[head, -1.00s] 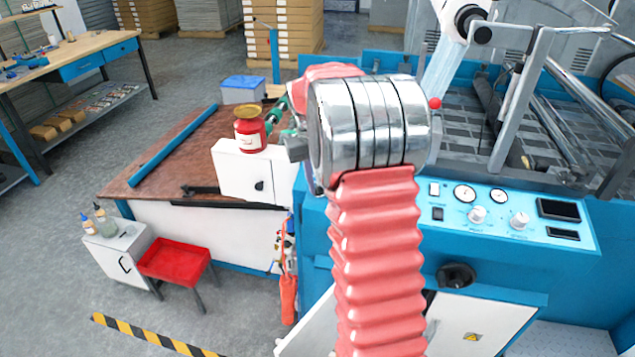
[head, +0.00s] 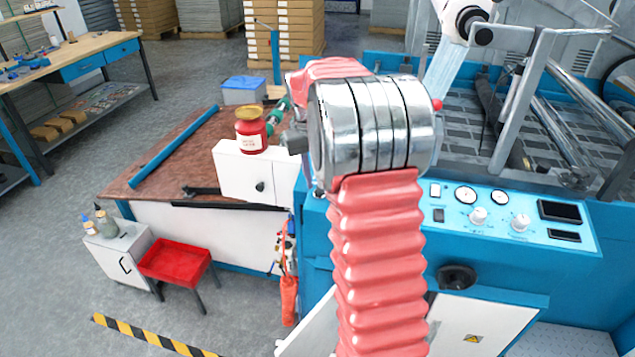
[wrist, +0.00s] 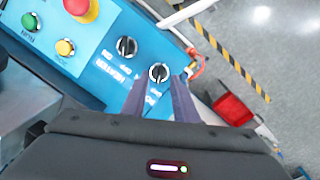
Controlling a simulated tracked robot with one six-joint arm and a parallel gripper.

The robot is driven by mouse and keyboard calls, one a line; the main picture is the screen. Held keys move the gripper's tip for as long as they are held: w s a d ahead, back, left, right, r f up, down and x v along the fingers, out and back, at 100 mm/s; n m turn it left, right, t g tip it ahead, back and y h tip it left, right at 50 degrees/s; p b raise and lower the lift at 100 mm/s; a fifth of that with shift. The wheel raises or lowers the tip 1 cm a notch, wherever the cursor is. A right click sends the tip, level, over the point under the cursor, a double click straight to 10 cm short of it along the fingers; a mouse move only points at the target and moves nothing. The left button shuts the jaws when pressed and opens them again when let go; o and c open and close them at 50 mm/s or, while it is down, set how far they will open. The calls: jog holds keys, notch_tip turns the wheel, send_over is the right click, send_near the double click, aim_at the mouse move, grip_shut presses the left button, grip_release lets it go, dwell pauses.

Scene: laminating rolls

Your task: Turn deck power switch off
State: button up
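In the wrist view a round black rotary switch (wrist: 158,73) with a pale mark sits on the blue panel (wrist: 112,78). Its printed label is mostly hidden by a finger, with only a few letters showing. My gripper (wrist: 160,82) has its two dark fingers apart, one on each side of this switch, with small gaps visible between the tips and the knob. Whether the tips reach down to the panel, I cannot tell. A second black rotary switch (wrist: 126,46), labelled HEATER, is up and left of it. In the head view the gripper and this panel are hidden behind my arm.
On the same panel are a green button (wrist: 30,21), a yellow button (wrist: 65,47) and a red button (wrist: 85,9). A red can (head: 250,132) stands on a white cabinet (head: 245,172) beside the arm.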

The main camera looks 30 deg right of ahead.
notch_tip(320, 180, up, 11)
jog(key=a, duration=0.1)
jog(key=shift+w+a+r, duration=0.15)
jog(key=shift+w, duration=0.05)
dwell(0.5)
jog(key=s+a+f, duration=0.3)
jog(key=a+f, duration=0.1)
jog(key=f, duration=0.1)
jog(key=s+a+r+n+t+y, duration=0.1)
jog(key=s+a+n+t, duration=0.2)
jog(key=s+a, duration=1.8)
jog(key=s+t, duration=0.2)
jog(key=t, duration=0.1)
jog(key=shift+r+n, duration=0.15)
jog(key=shift+n, duration=0.15)
